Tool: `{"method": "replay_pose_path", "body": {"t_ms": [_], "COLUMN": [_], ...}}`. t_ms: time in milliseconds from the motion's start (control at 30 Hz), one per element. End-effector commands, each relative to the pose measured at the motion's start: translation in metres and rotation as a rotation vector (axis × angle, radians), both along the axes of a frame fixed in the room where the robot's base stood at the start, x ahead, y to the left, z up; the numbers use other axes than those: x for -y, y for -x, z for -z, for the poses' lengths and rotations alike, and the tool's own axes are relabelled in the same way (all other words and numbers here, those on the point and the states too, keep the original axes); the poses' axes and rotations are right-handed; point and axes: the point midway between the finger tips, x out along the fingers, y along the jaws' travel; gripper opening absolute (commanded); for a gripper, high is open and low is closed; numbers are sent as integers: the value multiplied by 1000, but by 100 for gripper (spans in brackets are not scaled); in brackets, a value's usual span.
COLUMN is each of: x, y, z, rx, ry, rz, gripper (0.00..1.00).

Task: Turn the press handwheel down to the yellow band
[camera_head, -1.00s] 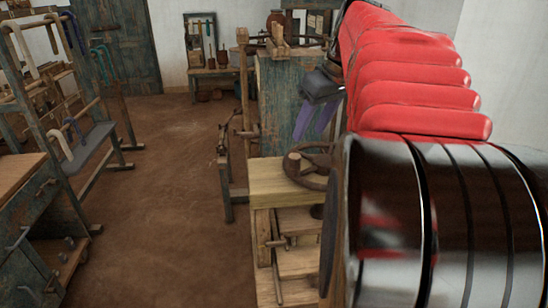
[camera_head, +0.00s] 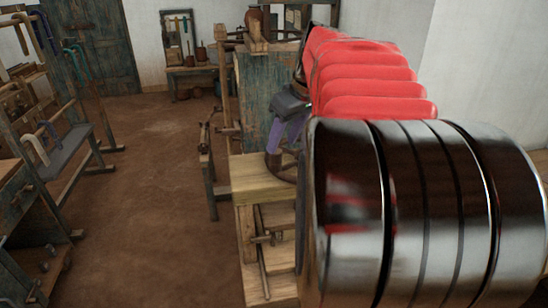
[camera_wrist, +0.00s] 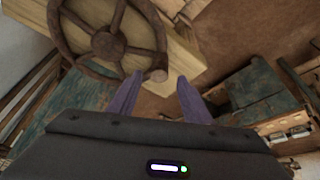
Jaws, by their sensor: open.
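The press handwheel (camera_wrist: 108,44) is a dark, rusty-brown spoked wheel over a pale wooden top. Its small round crank knob (camera_wrist: 155,76) stands at the rim. In the head view the wheel (camera_head: 283,174) is partly hidden behind my arm and gripper. My gripper (camera_wrist: 159,77) has two purple fingers, open and apart. In the wrist view the knob appears between the fingertips; I cannot tell whether they touch it. In the head view my gripper (camera_head: 272,151) is right at the wheel. I cannot make out the yellow band.
The press's wooden frame (camera_head: 252,187) has a bar and lower shelves below its top. A blue-green cabinet (camera_head: 262,90) stands behind it. Racks with hanging hanks (camera_head: 40,150) stand at the left. Open brown floor (camera_head: 150,190) lies between.

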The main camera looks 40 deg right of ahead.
Motion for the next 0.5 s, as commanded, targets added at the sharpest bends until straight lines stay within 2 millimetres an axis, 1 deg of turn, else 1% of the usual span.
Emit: {"method": "replay_pose_path", "body": {"t_ms": [33, 300, 500], "x": [0, 0, 0], "y": [-3, -19, -28], "z": [8, 47, 67], "rx": [-2, -2, -1], "ry": [-3, -3, -1], "rz": [-1, -1, 0], "gripper": [45, 45, 45]}}
